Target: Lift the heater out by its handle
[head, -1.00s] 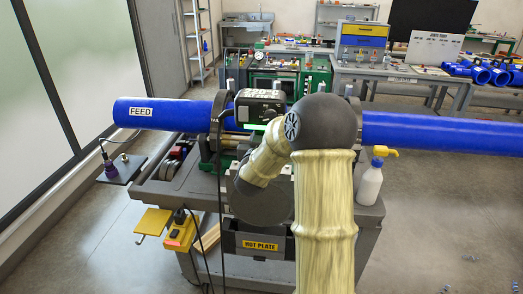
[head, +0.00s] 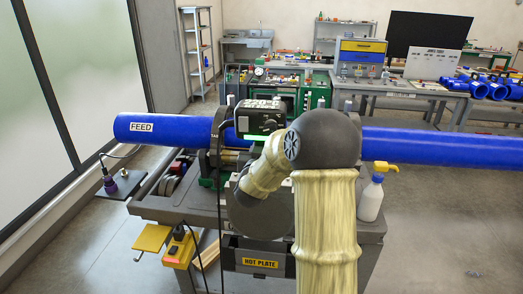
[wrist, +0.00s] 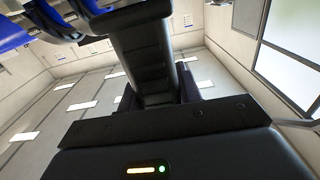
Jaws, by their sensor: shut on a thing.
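The heater (head: 262,117) is a black box with a "220" reading on it and a green lit strip below. In the head view it stands over the line of the blue pipe, between the feed pipe (head: 165,130) on the left and the other blue pipe (head: 440,147) on the right. My gripper (wrist: 158,95) shows in the wrist view, its fingers on either side of a dark ribbed bar, the handle (wrist: 145,55). It is shut on the handle.
The grey cart carries a hot plate holder (head: 260,263) at its front. A dark cable runs from the heater down by the yellow box (head: 180,248). A workbench (head: 400,80) is behind.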

